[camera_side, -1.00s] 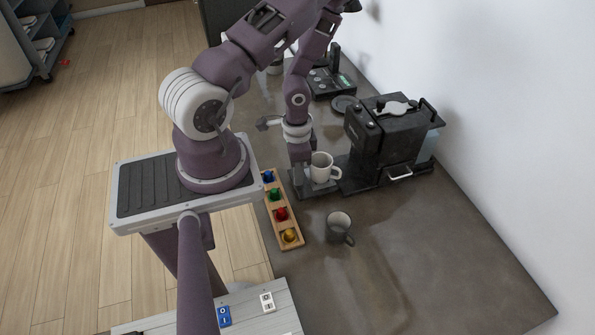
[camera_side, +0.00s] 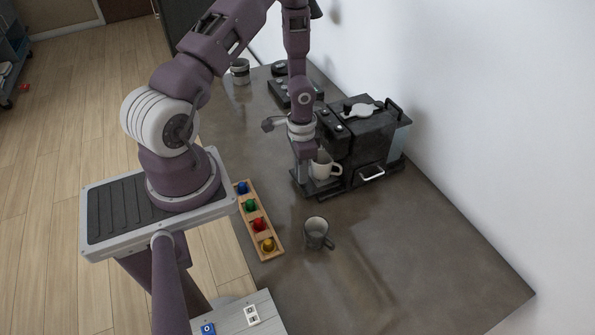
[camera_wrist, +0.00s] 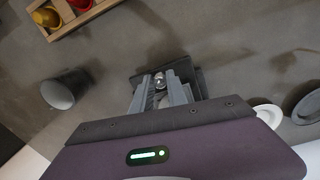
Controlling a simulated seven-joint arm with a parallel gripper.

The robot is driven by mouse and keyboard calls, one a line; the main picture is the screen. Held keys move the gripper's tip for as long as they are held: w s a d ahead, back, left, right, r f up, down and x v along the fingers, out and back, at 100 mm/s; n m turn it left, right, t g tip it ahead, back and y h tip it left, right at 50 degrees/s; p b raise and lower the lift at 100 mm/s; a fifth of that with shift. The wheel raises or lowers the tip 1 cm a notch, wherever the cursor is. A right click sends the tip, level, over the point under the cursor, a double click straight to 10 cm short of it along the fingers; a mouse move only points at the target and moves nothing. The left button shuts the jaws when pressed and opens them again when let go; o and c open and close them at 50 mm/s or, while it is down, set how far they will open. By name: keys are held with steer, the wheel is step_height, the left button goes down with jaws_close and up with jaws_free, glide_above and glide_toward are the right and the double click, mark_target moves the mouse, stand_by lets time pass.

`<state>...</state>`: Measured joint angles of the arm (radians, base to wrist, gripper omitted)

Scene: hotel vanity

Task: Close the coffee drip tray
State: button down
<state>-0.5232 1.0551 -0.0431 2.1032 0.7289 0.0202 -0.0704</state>
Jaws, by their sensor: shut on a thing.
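The black drip tray (camera_side: 318,190) sticks out a little from the coffee machine (camera_side: 362,142), at its left side in the side view. A white mug (camera_side: 323,168) stands upright on the tray, close to the machine. My gripper (camera_side: 301,181) points down at the tray's outer end, beside the mug. In the wrist view my gripper (camera_wrist: 160,80) has its fingers closed around a small shiny knob (camera_wrist: 157,78) in front of the dark tray (camera_wrist: 200,85). My fingertips are partly hidden by the arm in the side view.
A grey mug (camera_side: 317,234) stands on the counter in front of the machine. A wooden rack (camera_side: 271,251) with coloured pods lies along the counter's left edge. A dark device (camera_side: 284,93) and a canister (camera_side: 240,72) stand farther back. The right front counter is clear.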

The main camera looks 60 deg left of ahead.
steer(key=c, duration=1.3)
jaws_free()
steer(key=shift+w, duration=0.2)
step_height(320, 180, up, 7)
steer(key=shift+a+r, duration=0.1)
steer(key=shift+a, duration=0.05)
steer(key=s+d+r+n+t+y, duration=0.1)
steer(key=d+r+y, duration=0.1)
steer(key=r, duration=0.8)
steer(key=d+r+t+y, duration=0.1)
steer(key=d+r, duration=0.2)
steer(key=r, duration=0.7)
steer(key=s+d+r+t+h, duration=0.1)
steer(key=s+d+r, duration=0.2)
steer(key=s, duration=0.1)
steer(key=s+d+r+t, duration=0.1)
steer(key=s+d+r, duration=0.2)
steer(key=s, duration=0.1)
steer(key=s+d+r+t+h, duration=0.1)
steer(key=s+d+r, duration=0.3)
steer(key=shift+s+r+n+t+h, duration=0.1)
steer(key=shift+s+n+t+h, duration=0.1)
steer(key=shift+n+t+h, duration=0.15)
